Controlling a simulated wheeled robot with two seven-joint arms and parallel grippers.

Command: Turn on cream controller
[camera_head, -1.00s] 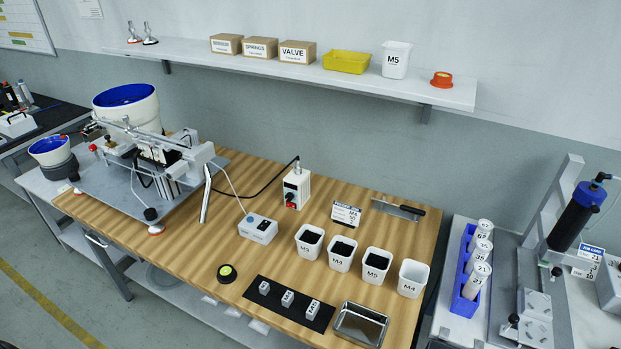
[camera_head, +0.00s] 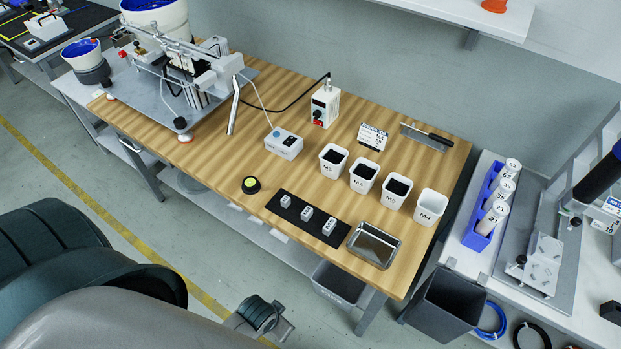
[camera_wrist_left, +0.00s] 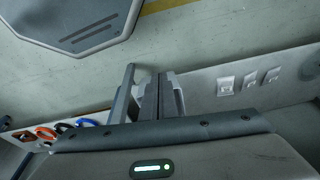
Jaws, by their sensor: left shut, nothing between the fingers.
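The cream controller (camera_head: 325,105) stands upright at the back of the wooden bench, with a red switch low on its front and a black cable at its top. My left arm comes in from the lower left of the head view. Its gripper (camera_head: 278,322) is over the floor in front of the bench, well short of the controller and lower than the bench top. In the left wrist view the fingers (camera_wrist_left: 157,95) are together with nothing between them. The controller cannot be made out in that view. My right gripper is not in view.
A grey box with a blue button (camera_head: 284,143) sits in front of the controller. Several white bins (camera_head: 363,175), a black mat (camera_head: 307,219), a metal tray (camera_head: 374,245) and a yellow-black button (camera_head: 251,185) are on the bench. The feeder machine (camera_head: 180,75) stands left.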

